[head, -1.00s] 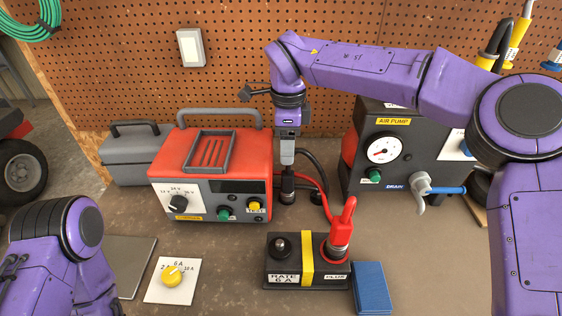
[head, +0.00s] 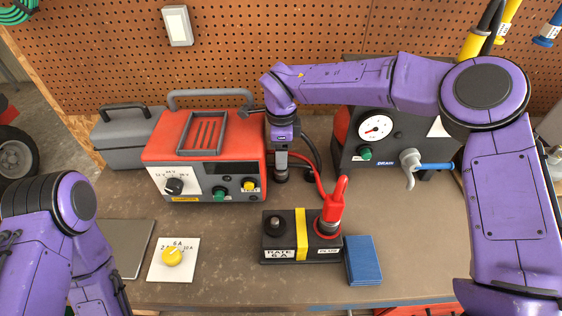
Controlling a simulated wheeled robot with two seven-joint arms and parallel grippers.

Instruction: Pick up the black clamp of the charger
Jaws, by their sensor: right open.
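The red charger (head: 205,150) stands at the back left of the bench, with a dial and buttons on its front. The black clamp (head: 281,178) stands beside its right side, mostly hidden by my right gripper (head: 281,168). That gripper points straight down, open, with its fingers at the clamp's upper part; I cannot tell whether they touch it. A black cable (head: 314,152) loops behind. The red clamp (head: 331,207) sits on the right post of the black battery (head: 290,252), which has a yellow band. My left gripper is out of the picture.
A black air pump (head: 400,140) with a gauge stands right of the clamp. A blue block (head: 363,260) lies beside the battery. A grey case (head: 125,140) stands left of the charger. Bench between charger and battery is bare.

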